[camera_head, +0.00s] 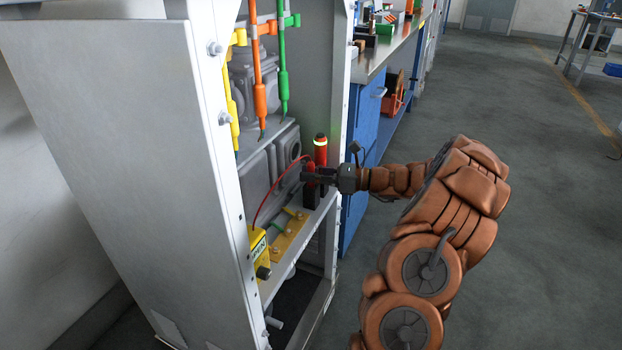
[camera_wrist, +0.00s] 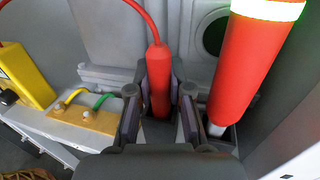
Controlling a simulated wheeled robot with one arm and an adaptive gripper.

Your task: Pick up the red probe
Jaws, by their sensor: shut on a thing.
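The red probe (camera_wrist: 158,85) is a slim red handle with a red cable leaving its top. In the wrist view it stands upright between the fingers of my gripper (camera_wrist: 160,118), which is shut on it. In the head view my gripper (camera_head: 318,176) reaches into the open cabinet from the right, at the shelf's far end. There the probe is mostly hidden by the fingers; its red cable arcs left to a yellow meter box (camera_head: 259,252). The probe's lower end is hidden, so I cannot tell whether it still touches its holder.
A thicker red cylinder with a bright band (camera_head: 320,150) stands close beside my gripper, right of it in the wrist view. Yellow, orange (camera_head: 260,98) and green rods hang at the cabinet's upper front. A wooden block with yellow and green wires (camera_head: 290,235) lies on the shelf. Open floor lies right.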

